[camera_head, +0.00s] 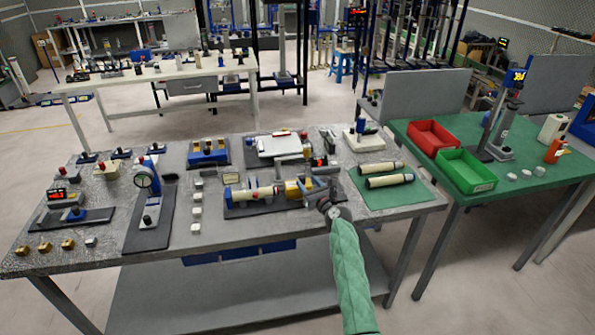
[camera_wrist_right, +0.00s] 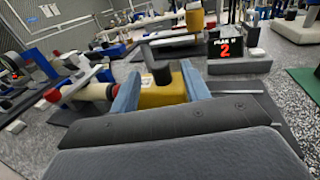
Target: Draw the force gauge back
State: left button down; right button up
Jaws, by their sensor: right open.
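A horizontal test rig lies on a dark base plate (camera_head: 240,211) at the middle of the grey bench. It has a cream cylinder with a red band (camera_wrist_right: 95,92) and a yellow block (camera_head: 292,190) with a dark upright post on top. The yellow block (camera_wrist_right: 163,92) looks like the gauge's sliding part, though I cannot be sure. My right gripper (camera_head: 308,185) reaches in from the right. In the right wrist view its blue fingers (camera_wrist_right: 160,92) stand open on either side of the yellow block; contact is unclear. My left gripper is not in view.
A small display (camera_wrist_right: 226,50) reading 2 stands just beyond the rig. A dial gauge stand (camera_head: 146,182) is at left, with small white blocks between. Two cream cylinders lie on a green mat (camera_head: 410,192) at right. Red (camera_head: 433,137) and green (camera_head: 466,170) bins are on the neighbouring table.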

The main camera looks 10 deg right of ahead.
aim_at(304, 179)
jog(key=p+x, duration=0.1)
jog(key=x, duration=0.5)
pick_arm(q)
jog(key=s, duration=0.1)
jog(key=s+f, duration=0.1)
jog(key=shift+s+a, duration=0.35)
pick_arm(e)
jog(key=shift+w+a, duration=0.2)
jog(key=shift+w, duration=0.2)
jog(key=shift+f, duration=0.1)
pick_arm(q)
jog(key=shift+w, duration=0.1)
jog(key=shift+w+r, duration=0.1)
pick_arm(e)
grip_shut()
